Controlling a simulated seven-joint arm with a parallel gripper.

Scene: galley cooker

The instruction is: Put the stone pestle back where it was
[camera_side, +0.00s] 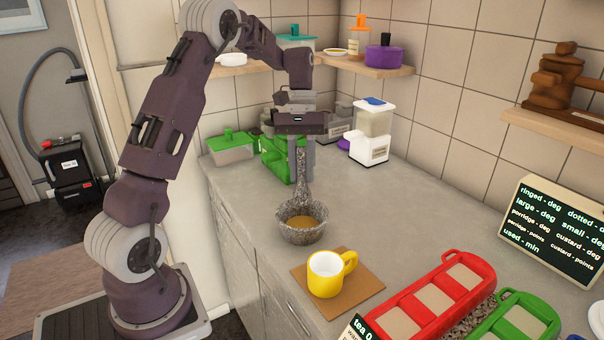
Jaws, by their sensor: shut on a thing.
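The stone pestle (302,176) is speckled grey and stands nearly upright. My gripper (301,160) is shut on its upper end. The pestle's lower end reaches to the speckled grey mortar (303,233) on the counter; I cannot tell whether it rests inside the bowl or is just behind its rim. Something brown lies in the mortar.
A yellow mug (325,274) stands on a brown board (366,288) in front of the mortar. A red tray (432,305) and a green tray (515,320) lie at right. A green-lidded box (231,147) and a white container (371,135) stand behind. The middle right counter is clear.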

